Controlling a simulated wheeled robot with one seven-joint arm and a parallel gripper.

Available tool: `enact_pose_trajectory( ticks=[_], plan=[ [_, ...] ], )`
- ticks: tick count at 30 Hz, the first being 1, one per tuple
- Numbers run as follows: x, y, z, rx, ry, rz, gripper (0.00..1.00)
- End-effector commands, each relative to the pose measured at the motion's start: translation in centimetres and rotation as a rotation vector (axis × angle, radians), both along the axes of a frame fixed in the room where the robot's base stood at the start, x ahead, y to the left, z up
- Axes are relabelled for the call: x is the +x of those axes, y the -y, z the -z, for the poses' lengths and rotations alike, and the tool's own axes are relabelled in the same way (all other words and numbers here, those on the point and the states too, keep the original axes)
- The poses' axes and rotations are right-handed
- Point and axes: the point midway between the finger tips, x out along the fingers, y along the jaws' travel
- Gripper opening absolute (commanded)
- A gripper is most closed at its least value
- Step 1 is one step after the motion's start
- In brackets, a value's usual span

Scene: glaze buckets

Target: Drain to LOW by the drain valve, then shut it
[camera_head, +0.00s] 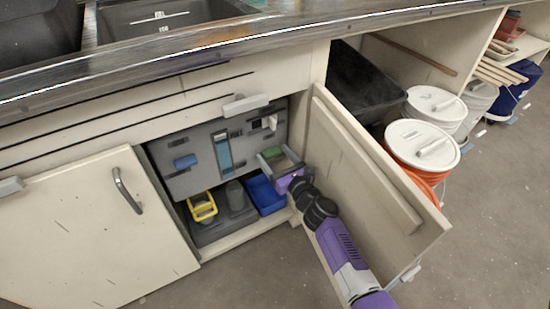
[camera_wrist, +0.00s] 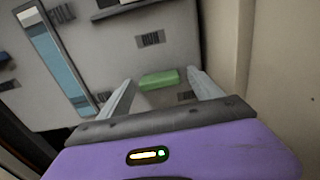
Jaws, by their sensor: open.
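A grey panel (camera_head: 180,140) stands inside the open cabinet under the counter. Its upright sight gauge (camera_head: 222,153) is teal up to near its top, with a pale part above; it also shows in the wrist view (camera_wrist: 58,65). A green handle (camera_wrist: 158,79) lies across the panel's lower right. My gripper (camera_head: 279,158) is open in front of it, with the handle between the fingertips in the wrist view; I cannot tell whether they touch. A blue handle (camera_head: 185,161) is at left and a pale handle (camera_head: 269,121) at upper right. Which one is the drain valve is unreadable.
The open cabinet door (camera_head: 370,165) stands close to the right of my arm. A yellow caddy (camera_head: 202,207), a grey container (camera_head: 235,196) and a blue bin (camera_head: 266,193) sit below the panel. White-lidded buckets (camera_head: 422,143) stand farther right.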

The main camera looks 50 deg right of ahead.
Motion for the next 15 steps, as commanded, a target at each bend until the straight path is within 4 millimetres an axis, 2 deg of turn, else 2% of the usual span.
enact_pose_trajectory(
  ticks=[4, 5, 13, 14, 15],
  plan=[
    [-0.02, -0.02, -0.01, 0.000, 0.000, 0.000, 0.75],
    [-0.02, -0.02, -0.01, 0.000, 0.000, 0.000, 0.71],
    [-0.04, 0.00, -0.01, 0.000, 0.000, 0.001, 0.18],
    [-0.05, 0.00, -0.01, 0.000, 0.000, 0.001, 0.12],
    [-0.05, 0.00, -0.01, -0.001, 0.000, 0.001, 0.12]
  ],
)
